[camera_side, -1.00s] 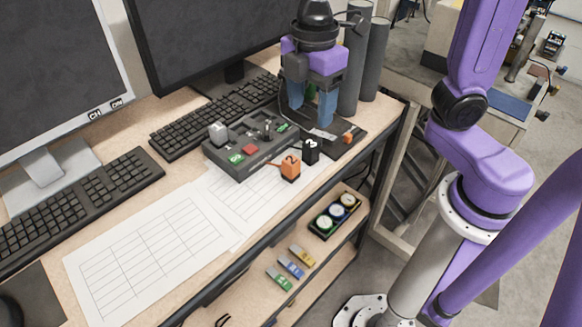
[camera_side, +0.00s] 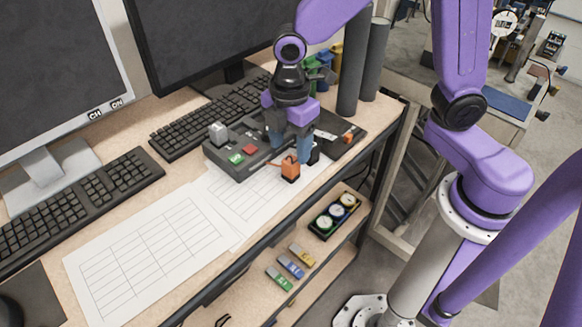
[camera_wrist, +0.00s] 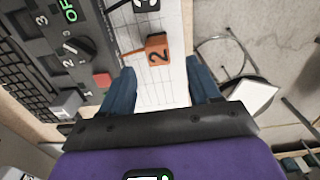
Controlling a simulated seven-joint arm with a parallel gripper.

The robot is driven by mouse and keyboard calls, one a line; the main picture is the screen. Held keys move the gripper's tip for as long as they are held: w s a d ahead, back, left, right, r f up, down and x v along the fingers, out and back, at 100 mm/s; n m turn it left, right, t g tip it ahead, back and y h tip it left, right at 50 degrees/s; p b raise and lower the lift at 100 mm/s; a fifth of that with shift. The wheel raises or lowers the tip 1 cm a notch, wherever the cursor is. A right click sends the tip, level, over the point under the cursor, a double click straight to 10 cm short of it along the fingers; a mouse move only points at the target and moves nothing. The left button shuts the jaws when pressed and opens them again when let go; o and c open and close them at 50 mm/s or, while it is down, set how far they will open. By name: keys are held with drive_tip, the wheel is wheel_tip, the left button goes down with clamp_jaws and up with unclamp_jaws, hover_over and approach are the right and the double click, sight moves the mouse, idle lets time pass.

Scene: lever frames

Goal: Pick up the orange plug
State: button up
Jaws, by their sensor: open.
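The orange plug (camera_side: 290,172), marked 2, sits by the front edge of the dark control panel on the paper sheet. It also shows in the wrist view (camera_wrist: 158,55), near the top middle, with an orange cord at its left. My gripper (camera_side: 289,152) is open with its blue fingers pointing down, close to the plug and partly over the panel. In the wrist view, my gripper (camera_wrist: 161,75) has its fingers either side of an empty gap, and the orange plug shows beyond the tips, within the gap's width. I see no contact.
A black plug (camera_wrist: 146,5) stands beside the orange one. The control panel (camera_side: 225,160) has a red button (camera_side: 249,149) and a grey lever block (camera_side: 218,132). The desk edge is close in front. Paper (camera_side: 150,250) covers clear desk at left. Grey cylinders (camera_side: 354,70) stand behind.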

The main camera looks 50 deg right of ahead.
sight(289, 161)
drive_tip(key=shift+f, duration=3.15)
drive_tip(key=c, duration=1.1)
